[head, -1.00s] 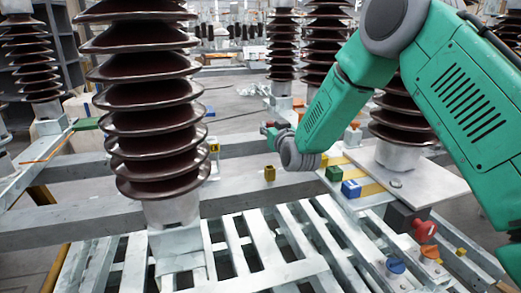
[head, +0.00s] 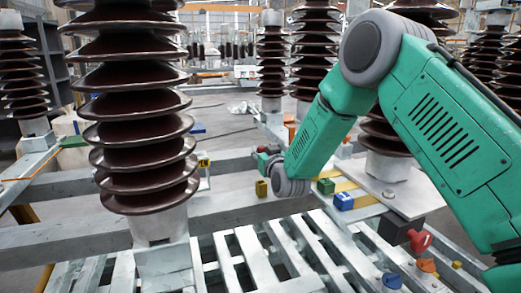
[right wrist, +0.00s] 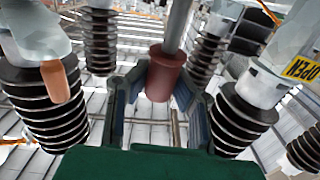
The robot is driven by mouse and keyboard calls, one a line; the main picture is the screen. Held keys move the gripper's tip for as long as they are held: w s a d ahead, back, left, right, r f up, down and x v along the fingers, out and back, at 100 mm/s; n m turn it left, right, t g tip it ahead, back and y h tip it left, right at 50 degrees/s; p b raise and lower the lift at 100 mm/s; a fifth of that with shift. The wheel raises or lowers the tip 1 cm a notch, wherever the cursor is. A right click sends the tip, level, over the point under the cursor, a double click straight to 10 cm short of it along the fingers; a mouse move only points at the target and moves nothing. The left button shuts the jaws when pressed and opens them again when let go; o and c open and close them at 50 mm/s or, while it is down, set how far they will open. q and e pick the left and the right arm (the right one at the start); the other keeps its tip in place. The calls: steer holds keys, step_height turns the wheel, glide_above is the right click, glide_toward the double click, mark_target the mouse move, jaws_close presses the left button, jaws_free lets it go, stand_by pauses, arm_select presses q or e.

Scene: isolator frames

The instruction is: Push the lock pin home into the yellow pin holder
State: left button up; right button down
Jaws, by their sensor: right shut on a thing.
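My right gripper (right wrist: 155,95) fills the lower middle of the right wrist view, its two fingers on either side of a red-brown cylinder with a grey rod. This is probably the lock pin (right wrist: 164,75). The gripper is shut on it. In the head view the right gripper (head: 264,155) is small, at the end of the green arm, and the pin is hard to make out. A small yellow block (head: 262,189), perhaps the yellow pin holder, stands on the grey beam just below the gripper. I cannot tell whether the pin touches it. My left gripper is not in view.
A large brown ribbed insulator (head: 140,130) stands left of the gripper. Green (head: 326,186) and blue (head: 344,201) blocks sit to the right on the frame. A red knob (head: 420,240) is farther right.

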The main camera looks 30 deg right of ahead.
steer(key=shift+f+b, duration=0.45)
steer(key=shift+f, duration=0.6)
steer(key=shift+p, duration=0.4)
stand_by(0.8)
steer(key=shift+f+b, duration=1.6)
steer(key=shift+f, duration=0.95)
steer(key=c, duration=1.4)
jaws_free()
steer(key=shift+o, duration=0.2)
steer(key=shift+s, duration=0.1)
